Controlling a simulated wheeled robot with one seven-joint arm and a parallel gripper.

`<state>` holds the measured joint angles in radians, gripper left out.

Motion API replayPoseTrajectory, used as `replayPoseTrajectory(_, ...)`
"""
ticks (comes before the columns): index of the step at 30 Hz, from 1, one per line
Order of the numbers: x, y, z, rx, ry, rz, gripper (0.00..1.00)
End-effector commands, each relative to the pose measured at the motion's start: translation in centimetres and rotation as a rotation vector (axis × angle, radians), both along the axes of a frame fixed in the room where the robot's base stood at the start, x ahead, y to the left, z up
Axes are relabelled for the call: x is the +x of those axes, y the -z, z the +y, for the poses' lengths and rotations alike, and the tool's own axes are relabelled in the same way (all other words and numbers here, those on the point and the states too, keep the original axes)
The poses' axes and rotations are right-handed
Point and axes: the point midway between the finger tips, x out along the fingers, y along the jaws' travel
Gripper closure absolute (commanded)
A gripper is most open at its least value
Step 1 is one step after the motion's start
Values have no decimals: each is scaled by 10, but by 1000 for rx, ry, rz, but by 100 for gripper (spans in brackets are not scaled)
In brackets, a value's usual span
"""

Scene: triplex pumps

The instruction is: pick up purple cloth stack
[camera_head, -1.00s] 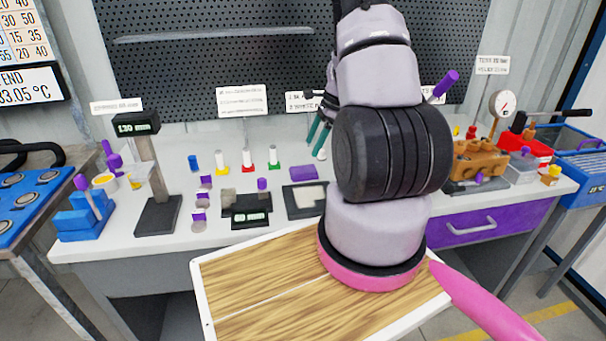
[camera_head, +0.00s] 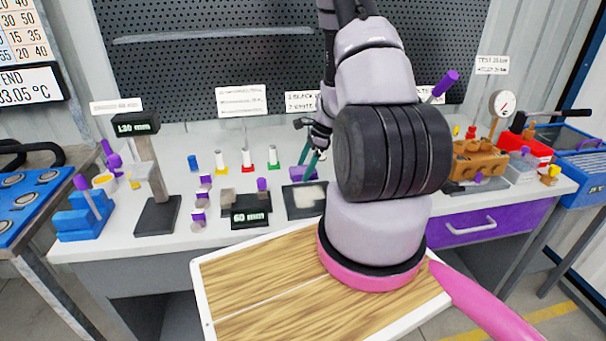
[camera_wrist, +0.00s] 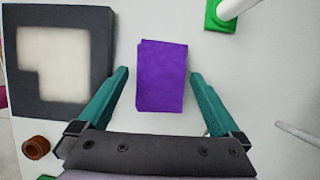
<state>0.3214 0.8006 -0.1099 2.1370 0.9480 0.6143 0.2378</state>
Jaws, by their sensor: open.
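The purple cloth stack (camera_wrist: 162,77) lies flat on the light bench top in the wrist view, a small rectangle. In the head view the purple cloth stack (camera_head: 299,173) is partly hidden by my gripper (camera_head: 310,160). In the wrist view my gripper (camera_wrist: 159,82) is open, with one green finger on each side of the cloth. Gaps show between the cloth and both fingers, and nothing is held.
A black-framed tray with a pale pad (camera_wrist: 61,68) lies left of the cloth. A green-based white bottle (camera_wrist: 222,12) stands at the upper right. A small brown ring (camera_wrist: 36,147) sits at lower left. A pegboard (camera_head: 220,60) rises behind the bench.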

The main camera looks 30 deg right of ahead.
Motion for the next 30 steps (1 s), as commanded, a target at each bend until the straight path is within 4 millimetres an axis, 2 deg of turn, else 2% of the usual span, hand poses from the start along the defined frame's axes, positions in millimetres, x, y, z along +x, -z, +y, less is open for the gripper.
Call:
replayPoseTrajectory(23, 0, 5, 0, 0, 0, 0, 0)
replayPoseTrajectory(24, 0, 5, 0, 0, 0, 0, 15)
replayPoseTrajectory(29, 0, 5, 0, 0, 0, 0, 76)
replayPoseTrajectory(30, 0, 5, 0, 0, 0, 0, 79)
